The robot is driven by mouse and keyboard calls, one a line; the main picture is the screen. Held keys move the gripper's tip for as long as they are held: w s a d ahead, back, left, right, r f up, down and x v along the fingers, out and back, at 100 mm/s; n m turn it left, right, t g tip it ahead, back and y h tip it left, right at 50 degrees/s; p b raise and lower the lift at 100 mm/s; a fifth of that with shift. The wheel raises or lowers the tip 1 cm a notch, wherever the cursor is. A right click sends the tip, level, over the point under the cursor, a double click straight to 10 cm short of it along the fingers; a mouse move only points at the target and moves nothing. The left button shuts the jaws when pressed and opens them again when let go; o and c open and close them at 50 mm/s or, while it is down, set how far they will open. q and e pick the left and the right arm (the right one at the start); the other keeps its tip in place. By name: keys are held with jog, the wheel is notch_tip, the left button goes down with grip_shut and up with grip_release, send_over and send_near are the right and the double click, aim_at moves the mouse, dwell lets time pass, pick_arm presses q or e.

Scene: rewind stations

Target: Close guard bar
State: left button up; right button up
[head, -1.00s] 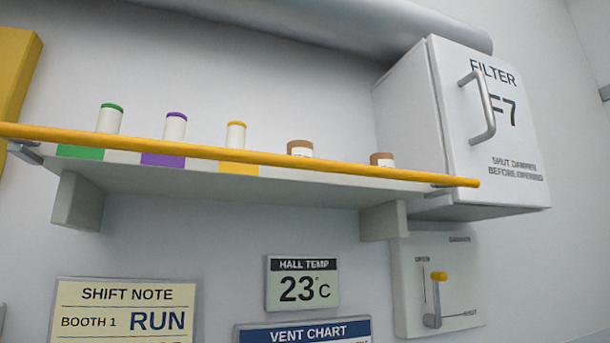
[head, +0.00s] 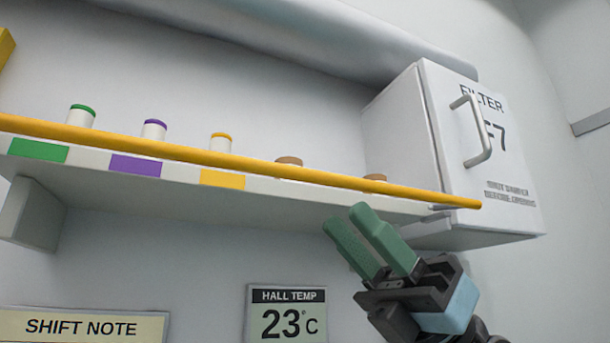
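The guard bar (head: 240,162) is a long yellow rod along the front of the wall shelf. It slopes down to the right across the picture, and its free-looking right end (head: 470,203) overlaps the filter box in view. A grey bracket shows near that end. My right gripper (head: 348,214) has green fingers and comes up from the lower right. Its fingertips are just below the shelf's right part and under the bar, apart from the bar in the picture. A narrow gap shows between the fingers, with nothing held. My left gripper is not in view.
The shelf (head: 290,198) carries several small spools, with green, purple and yellow labels on its front edge. A white filter box (head: 415,120) with a handle stands at the right. A hall temperature display (head: 287,313) and a shift note (head: 80,326) are on the wall below.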

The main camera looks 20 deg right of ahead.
aim_at(314, 183)
jog(key=p+x, duration=0.2)
jog(key=x, duration=0.4)
jog(key=shift+s+a+r, duration=0.1)
jog(key=shift+r, duration=0.15)
jog(key=shift+a+r, duration=0.35)
jog(key=shift+a, duration=0.1)
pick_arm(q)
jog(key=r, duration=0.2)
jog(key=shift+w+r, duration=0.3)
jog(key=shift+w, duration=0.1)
pick_arm(e)
jog(key=shift+a, duration=0.1)
grip_shut()
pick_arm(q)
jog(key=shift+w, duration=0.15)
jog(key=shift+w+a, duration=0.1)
